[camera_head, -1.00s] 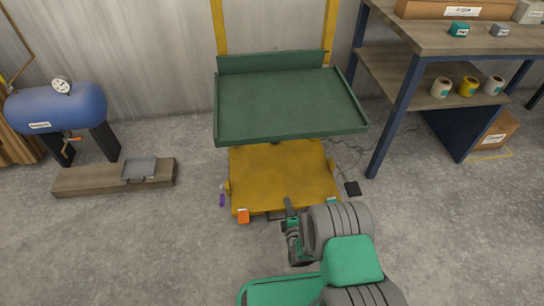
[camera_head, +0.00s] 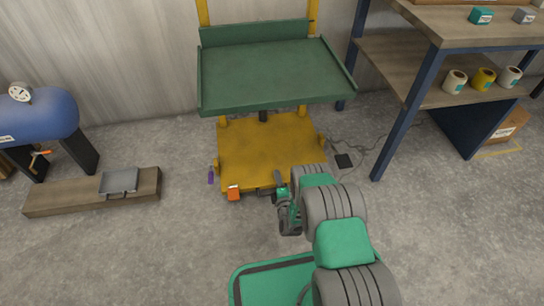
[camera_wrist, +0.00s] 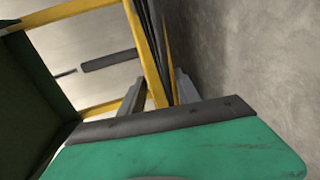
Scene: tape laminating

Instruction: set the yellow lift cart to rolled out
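The yellow lift cart (camera_head: 262,150) stands against the back wall. It has a yellow base, a green tray-like top (camera_head: 270,75) raised above the base, and yellow posts behind. An orange block (camera_head: 233,193) and a purple piece (camera_head: 211,177) show at its front left corner. My gripper (camera_head: 271,187) is low at the front edge of the base; I cannot tell whether it touches. In the wrist view, the two grey fingers of my gripper (camera_wrist: 160,92) stand apart. Yellow frame bars (camera_wrist: 144,50) and dark strips show beyond them, with the green top's dark underside at left.
A blue-legged workbench (camera_head: 405,105) with rolls on its shelf stands close on the right. A blue tank (camera_head: 35,118) and a wooden plank (camera_head: 90,192) with a grey plate are at left. A cable and black pad (camera_head: 344,161) lie right of the cart. Floor in front is clear.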

